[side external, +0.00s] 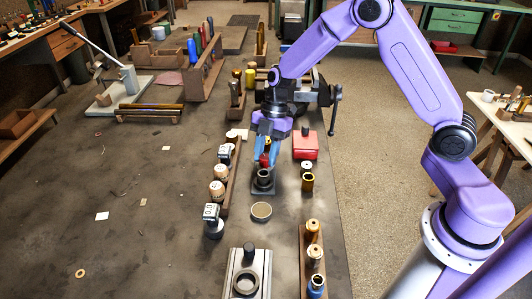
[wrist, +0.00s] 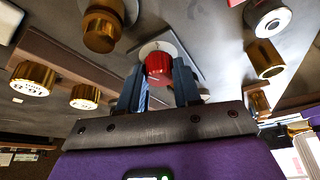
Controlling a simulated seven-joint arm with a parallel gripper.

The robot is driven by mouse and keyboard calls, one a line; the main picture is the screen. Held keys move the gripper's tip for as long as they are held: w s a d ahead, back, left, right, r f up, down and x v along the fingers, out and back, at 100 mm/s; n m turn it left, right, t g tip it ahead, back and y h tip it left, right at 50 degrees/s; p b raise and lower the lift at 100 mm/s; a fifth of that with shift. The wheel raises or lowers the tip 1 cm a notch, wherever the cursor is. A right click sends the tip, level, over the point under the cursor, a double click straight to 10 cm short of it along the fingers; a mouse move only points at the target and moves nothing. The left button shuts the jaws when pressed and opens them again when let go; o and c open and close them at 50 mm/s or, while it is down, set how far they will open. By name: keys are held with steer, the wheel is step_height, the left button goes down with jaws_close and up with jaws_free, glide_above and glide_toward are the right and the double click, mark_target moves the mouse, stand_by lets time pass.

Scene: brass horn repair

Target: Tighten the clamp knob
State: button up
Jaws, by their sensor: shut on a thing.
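A red ribbed knob (wrist: 158,65) sits between the two blue fingers of my gripper (wrist: 159,85) in the wrist view, with a pale round disc and a dark square plate behind it. In the side external view, my gripper (side external: 266,157) points down and is shut on the red knob, of which only a small part shows. Directly below it stands a dark cylindrical fixture (side external: 263,178) on a square base. The fingers hide part of the knob, and I cannot tell whether it is seated.
A wooden rack with labelled cylinders stands to the left, including a white-topped one (side external: 211,212).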

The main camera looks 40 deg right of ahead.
steer(key=shift+d, duration=0.1)
steer(key=o, duration=1.1)
steer(key=shift+c, duration=0.2)
steer(key=v, duration=1.7)
steer(key=shift+r, duration=0.25)
